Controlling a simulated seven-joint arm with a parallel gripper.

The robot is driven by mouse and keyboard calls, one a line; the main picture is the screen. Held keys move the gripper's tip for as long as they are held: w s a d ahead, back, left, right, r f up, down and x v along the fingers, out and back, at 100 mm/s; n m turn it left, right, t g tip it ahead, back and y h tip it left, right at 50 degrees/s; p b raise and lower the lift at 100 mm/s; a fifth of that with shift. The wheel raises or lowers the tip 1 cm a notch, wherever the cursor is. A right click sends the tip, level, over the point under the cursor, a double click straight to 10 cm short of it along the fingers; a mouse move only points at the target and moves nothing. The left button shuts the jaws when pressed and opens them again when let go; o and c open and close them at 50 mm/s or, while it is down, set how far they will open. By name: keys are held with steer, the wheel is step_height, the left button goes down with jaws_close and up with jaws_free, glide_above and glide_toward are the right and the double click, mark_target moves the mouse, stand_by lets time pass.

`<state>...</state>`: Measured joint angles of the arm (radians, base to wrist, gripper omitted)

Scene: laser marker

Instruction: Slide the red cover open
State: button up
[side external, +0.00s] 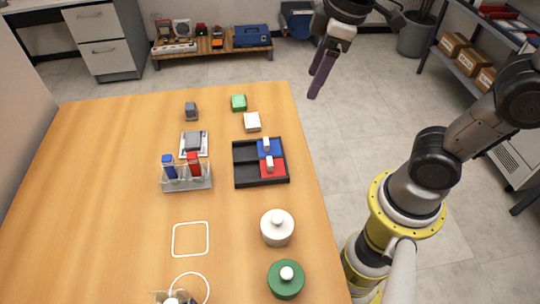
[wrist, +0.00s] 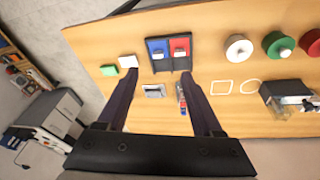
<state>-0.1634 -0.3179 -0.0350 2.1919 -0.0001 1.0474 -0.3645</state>
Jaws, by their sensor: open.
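A black divided tray (side external: 236,163) lies near the right edge of the table in the side view. Its right half carries a blue cover (side external: 275,149) at the back and a red cover (side external: 277,168) in front, each with a white handle. The left compartments look open and empty. In the wrist view, the red cover (wrist: 183,52) is right of the blue cover (wrist: 155,43). My gripper (side external: 313,86) is open and empty, high up and well apart from the tray. Its two fingers also frame the wrist view (wrist: 160,77). What lies under the covers is hidden.
A white lidded pot (side external: 277,230) and a green one (side external: 286,281) stand in front of the tray. A clear holder with blue and red items (side external: 186,180) is to its left. White (side external: 252,122) and green (side external: 238,103) blocks lie behind. Bare table extends at left.

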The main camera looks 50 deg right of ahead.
mark_target(270, 161)
steer(key=w+a+f+n+g, duration=0.3)
steer(key=w+a+f, duration=0.2)
steer(key=a+f, duration=0.15)
steer(key=f, duration=1.3)
steer(key=shift+a+f, duration=0.15)
steer(key=shift+a, duration=0.2)
jaws_close()
stand_by(0.7)
